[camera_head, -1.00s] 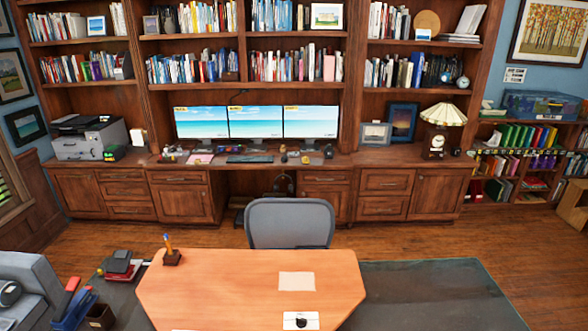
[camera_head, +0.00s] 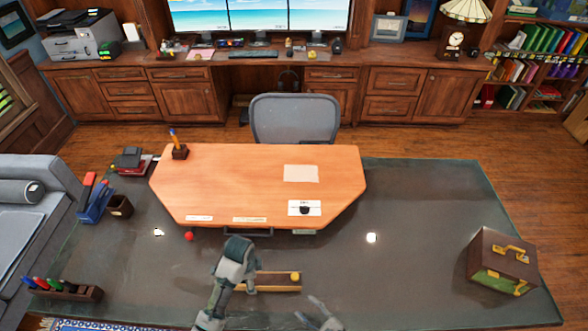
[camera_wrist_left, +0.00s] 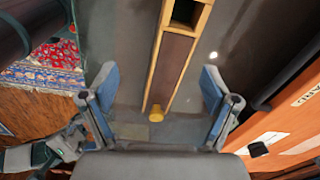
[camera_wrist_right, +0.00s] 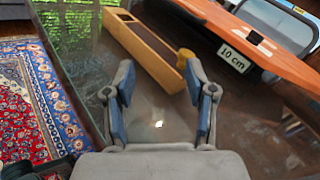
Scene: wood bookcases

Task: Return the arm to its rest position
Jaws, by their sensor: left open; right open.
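My right gripper (camera_head: 318,316) shows at the bottom of the head view, partly cut off by the frame edge. In the right wrist view its fingers (camera_wrist_right: 160,78) are apart with nothing between them. My left gripper's fingers (camera_wrist_left: 158,82) are apart and empty in the left wrist view. A grey arm part of mine rises at lower middle in the head view, covering the left end of a long wooden box (camera_head: 276,287). The box, with a yellow knob (camera_head: 295,276), lies beyond the fingers in the left wrist view (camera_wrist_left: 172,65) and right wrist view (camera_wrist_right: 147,48).
A brown case (camera_head: 501,263) is at right, a red ball (camera_head: 189,236) left of the arm. A grey sofa (camera_head: 35,220) is at left. A grey chair (camera_head: 294,120) stands behind the desk.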

